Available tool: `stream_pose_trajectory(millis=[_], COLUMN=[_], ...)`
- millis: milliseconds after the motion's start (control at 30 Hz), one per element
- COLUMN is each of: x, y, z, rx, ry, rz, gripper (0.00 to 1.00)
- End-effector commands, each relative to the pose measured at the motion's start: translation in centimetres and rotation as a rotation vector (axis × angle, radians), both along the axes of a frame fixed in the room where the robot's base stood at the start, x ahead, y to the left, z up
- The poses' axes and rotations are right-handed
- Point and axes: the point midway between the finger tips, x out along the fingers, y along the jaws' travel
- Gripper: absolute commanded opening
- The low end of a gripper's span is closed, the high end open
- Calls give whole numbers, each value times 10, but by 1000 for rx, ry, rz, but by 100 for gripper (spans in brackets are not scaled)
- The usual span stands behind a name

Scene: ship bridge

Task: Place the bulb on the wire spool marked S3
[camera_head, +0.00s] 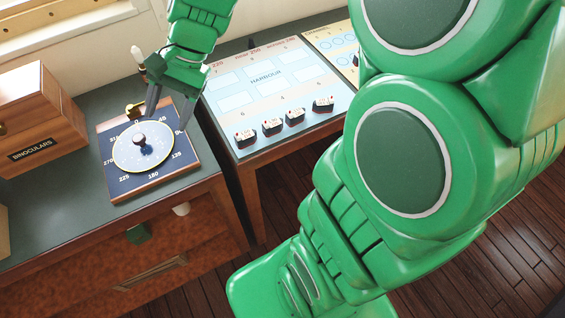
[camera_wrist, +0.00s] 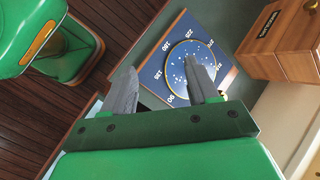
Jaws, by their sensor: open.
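I cannot make out a bulb for certain. A small pale rounded tip on a dark stem (camera_head: 139,56) stands behind my gripper in the head view; it is too small to name. No wire spool and no S3 mark can be read. My gripper (camera_head: 168,110) is open and empty, fingers pointing down over the far right part of a blue star-chart board (camera_head: 118,190). The wrist view shows both fingers of my gripper (camera_wrist: 163,70) apart, with the board (camera_wrist: 152,78) beyond them.
A wooden binoculars box (camera_head: 38,118) stands left of the board. A sloped harbour panel (camera_head: 265,80) with several dark switches is on the right. A yellow panel (camera_head: 330,42) lies beyond it.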

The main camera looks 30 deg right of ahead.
Motion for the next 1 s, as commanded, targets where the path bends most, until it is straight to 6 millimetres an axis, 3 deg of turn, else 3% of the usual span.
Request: stream_pose_trajectory(millis=[200,600,800,1000], x=[-61,-160,-194,-205], y=[-26,-93,-123,-133], z=[-3,-13,-16,-16], rx=[-136,-377,-467,-496], ry=[-70,-132,-135,-136], rz=[186,501,603,642], gripper=[59,59,59,59])
